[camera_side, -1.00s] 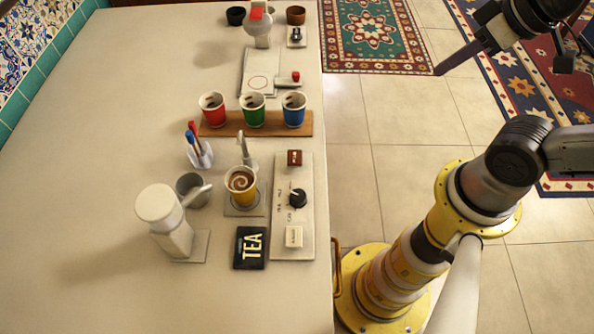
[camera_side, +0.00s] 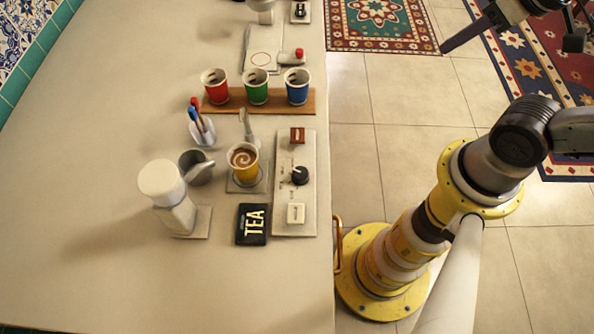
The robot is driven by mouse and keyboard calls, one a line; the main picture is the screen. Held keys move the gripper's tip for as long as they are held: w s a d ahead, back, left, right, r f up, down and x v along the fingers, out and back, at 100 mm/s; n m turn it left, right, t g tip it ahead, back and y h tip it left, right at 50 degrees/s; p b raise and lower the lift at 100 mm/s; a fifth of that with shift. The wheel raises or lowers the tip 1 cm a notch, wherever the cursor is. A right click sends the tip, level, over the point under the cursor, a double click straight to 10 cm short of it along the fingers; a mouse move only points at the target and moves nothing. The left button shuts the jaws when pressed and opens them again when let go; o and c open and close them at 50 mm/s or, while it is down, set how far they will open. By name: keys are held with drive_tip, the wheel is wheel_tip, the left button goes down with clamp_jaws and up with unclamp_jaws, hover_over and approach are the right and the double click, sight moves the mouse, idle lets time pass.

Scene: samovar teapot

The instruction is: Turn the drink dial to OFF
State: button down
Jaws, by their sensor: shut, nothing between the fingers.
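The drink dial (camera_side: 299,175) is a small black round knob on a pale control panel (camera_side: 309,148) near the table's right edge. Its pointer and the small labels to its left are too small to read. A brown block or button (camera_side: 297,135) sits above the dial on the panel, and a cream one (camera_side: 296,213) sits below it. My gripper (camera_side: 445,48) is at the upper right, over the floor and well away from the dial. Its fingers are shut and hold nothing.
A yellow cup (camera_side: 243,164) with a swirled drink stands just left of the panel, by a spout. A TEA box (camera_side: 252,224), metal pitcher (camera_side: 195,167), white dispenser (camera_side: 170,195) and pen holder (camera_side: 202,133) stand nearby. Red, green and blue cups stand on a wooden board (camera_side: 240,103). The table's left is clear.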

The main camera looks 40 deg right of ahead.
idle(0.4)
drive_tip(key=c, duration=1.3)
unclamp_jaws()
drive_tip(key=shift+o, duration=1.2)
drive_tip(key=shift+m, duration=0.5)
drive_tip(key=o, duration=0.6)
drive_tip(key=w+a+m, duration=0.1)
drive_tip(key=m, duration=0.1)
drive_tip(key=w+a+r+m+y, duration=0.1)
drive_tip(key=m, duration=0.1)
drive_tip(key=w+a+r+m, duration=0.1)
drive_tip(key=m, duration=0.1)
drive_tip(key=shift+w+y, duration=0.3)
drive_tip(key=shift+o, duration=0.2)
drive_tip(key=m+g+y, duration=0.3)
drive_tip(key=m+g, duration=0.4)
drive_tip(key=m, duration=0.1)
hover_over(301, 172)
drive_tip(key=w+d, duration=0.1)
drive_tip(key=d, duration=0.4)
wheel_tip(301, 172, down, 14)
drive_tip(key=f, duration=0.1)
drive_tip(key=x, duration=1.2)
drive_tip(key=shift+w+d+f, duration=0.1)
drive_tip(key=shift+w+f, duration=0.1)
drive_tip(key=shift+w, duration=0.05)
